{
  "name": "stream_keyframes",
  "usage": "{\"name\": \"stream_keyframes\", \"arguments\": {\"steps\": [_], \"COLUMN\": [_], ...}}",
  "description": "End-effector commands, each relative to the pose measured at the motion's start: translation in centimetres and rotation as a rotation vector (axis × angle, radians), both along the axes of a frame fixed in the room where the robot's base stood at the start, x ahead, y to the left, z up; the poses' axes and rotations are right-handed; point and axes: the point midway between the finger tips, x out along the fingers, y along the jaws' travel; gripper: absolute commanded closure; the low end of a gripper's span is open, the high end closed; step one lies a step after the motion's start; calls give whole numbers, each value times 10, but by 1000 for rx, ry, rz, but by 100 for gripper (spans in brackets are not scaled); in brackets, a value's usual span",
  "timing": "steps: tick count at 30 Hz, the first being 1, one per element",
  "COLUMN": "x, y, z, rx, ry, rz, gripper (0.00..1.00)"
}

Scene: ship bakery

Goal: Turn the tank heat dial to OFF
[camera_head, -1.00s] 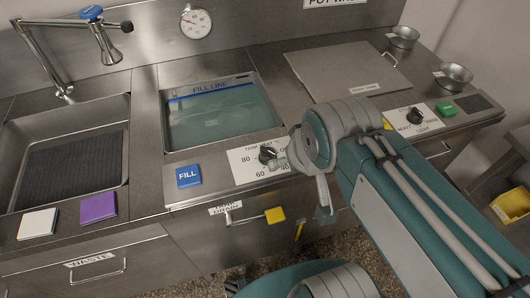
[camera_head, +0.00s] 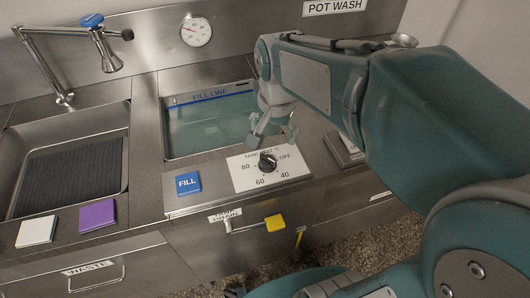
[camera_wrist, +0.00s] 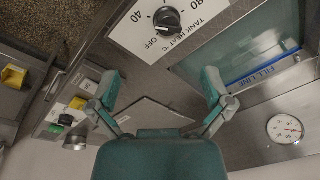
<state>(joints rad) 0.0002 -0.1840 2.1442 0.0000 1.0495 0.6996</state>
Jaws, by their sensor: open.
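The tank heat dial is a black round knob (camera_head: 267,162) on a white label plate (camera_head: 240,176) marked 80, 60, 40 and OFF, on the front panel below the water tank. It also shows at the top of the wrist view (camera_wrist: 167,18). I cannot tell for sure which mark its pointer is at. My gripper (camera_head: 271,138) is above and behind the dial, over the tank's front right edge. In the wrist view its two fingers (camera_wrist: 160,85) are spread wide with nothing between them. The dial lies beyond the fingertips, apart from them.
Left of the dial is a blue FILL button (camera_head: 188,183). The water tank (camera_head: 205,125) lies behind it. A yellow drain handle (camera_head: 275,223) hangs below. A swing faucet (camera_head: 105,50) and an empty basin (camera_head: 70,160) are at left. My arm hides much of the right side.

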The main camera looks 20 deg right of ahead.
Motion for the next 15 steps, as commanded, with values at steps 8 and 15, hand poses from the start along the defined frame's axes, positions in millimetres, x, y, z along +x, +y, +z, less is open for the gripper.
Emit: {"name": "stream_keyframes", "arguments": {"steps": [8, 15], "x": [39, 41], "y": [0, 0], "z": [-28, -46], "rx": [17, 16], "ry": [125, 137], "rz": [-241, -263], "gripper": [0, 0]}}
